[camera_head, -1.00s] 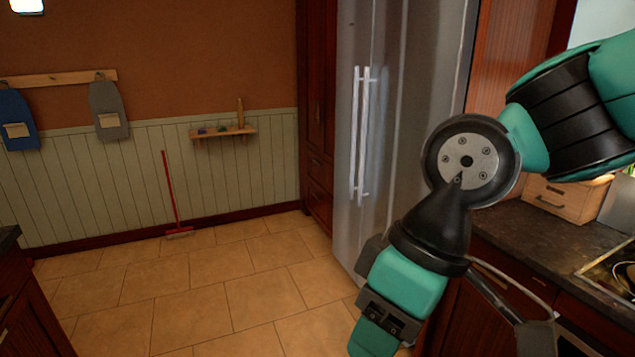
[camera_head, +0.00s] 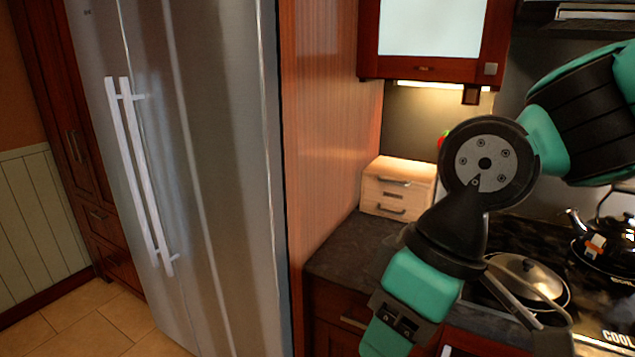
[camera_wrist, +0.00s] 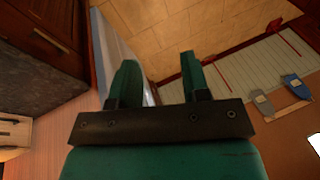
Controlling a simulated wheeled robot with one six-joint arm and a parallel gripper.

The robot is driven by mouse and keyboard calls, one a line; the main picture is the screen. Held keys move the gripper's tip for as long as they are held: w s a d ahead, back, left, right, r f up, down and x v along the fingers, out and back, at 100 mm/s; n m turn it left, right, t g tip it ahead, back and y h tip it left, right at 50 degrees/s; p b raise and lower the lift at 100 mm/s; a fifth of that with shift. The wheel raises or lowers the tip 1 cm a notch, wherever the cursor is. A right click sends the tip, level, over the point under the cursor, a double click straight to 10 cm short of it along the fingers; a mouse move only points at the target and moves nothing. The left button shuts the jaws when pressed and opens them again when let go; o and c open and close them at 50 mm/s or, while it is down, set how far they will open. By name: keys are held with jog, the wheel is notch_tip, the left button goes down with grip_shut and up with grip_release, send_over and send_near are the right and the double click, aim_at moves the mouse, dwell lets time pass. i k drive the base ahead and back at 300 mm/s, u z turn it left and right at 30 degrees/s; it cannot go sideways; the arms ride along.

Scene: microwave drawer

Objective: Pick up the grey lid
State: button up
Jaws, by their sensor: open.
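A rounded grey metal lid (camera_head: 520,272) with a dark knob sits on a pan on the stove, at the lower right of the head view. My arm hides part of its left side. My gripper (camera_wrist: 158,70) is open and empty in the wrist view, its two teal fingers apart. In the head view its lower part shows at the bottom, left of the lid and apart from it in the picture. The lid does not show in the wrist view.
A black kettle (camera_head: 602,243) stands on the stove right of the lid. A small wooden drawer box (camera_head: 396,190) stands on the dark counter (camera_head: 345,262). A tall steel fridge (camera_head: 215,200) stands to the left. A cabinet (camera_head: 430,35) hangs above.

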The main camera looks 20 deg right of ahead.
aim_at(537, 275)
jog(key=z, duration=0.85)
jog(key=i, duration=0.85)
jog(key=z, duration=0.7)
